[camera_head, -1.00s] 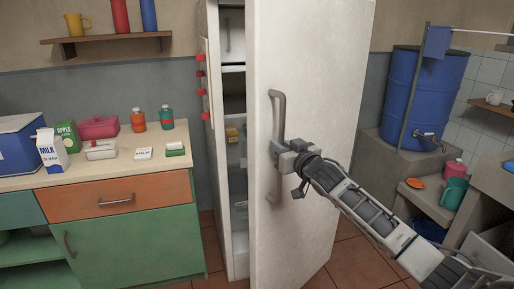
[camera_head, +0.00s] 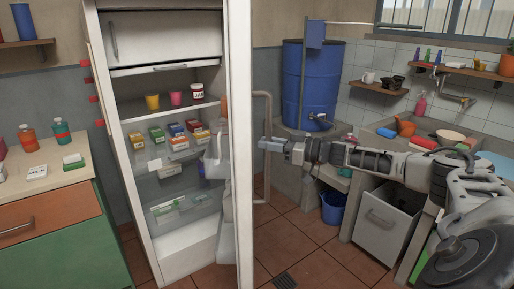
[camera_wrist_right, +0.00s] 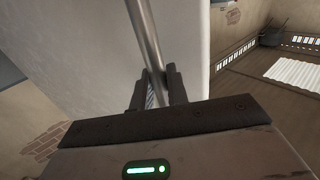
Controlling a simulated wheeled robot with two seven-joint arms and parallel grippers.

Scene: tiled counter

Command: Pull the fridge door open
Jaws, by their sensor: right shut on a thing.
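The white fridge (camera_head: 163,262) stands at the left centre with its inside in plain view. Its door (camera_head: 240,150) is swung wide and seen nearly edge-on, pointing toward me. The long grey door handle (camera_head: 267,170) is on the door's outer face, to the right. My right gripper (camera_head: 266,145) comes in from the right and is at the handle. In the right wrist view the two dark fingers (camera_wrist_right: 157,90) are closed around the handle bar (camera_wrist_right: 146,35), with the door's white face behind. My left gripper is not in view.
Fridge shelves hold cups, a jar and several small boxes (camera_head: 178,138). A counter (camera_head: 40,180) with bottles stands at the left. A blue barrel (camera_head: 305,85), a blue bucket (camera_head: 332,208) and a sink area are at the right. Tiled floor (camera_head: 300,240) in front is bare.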

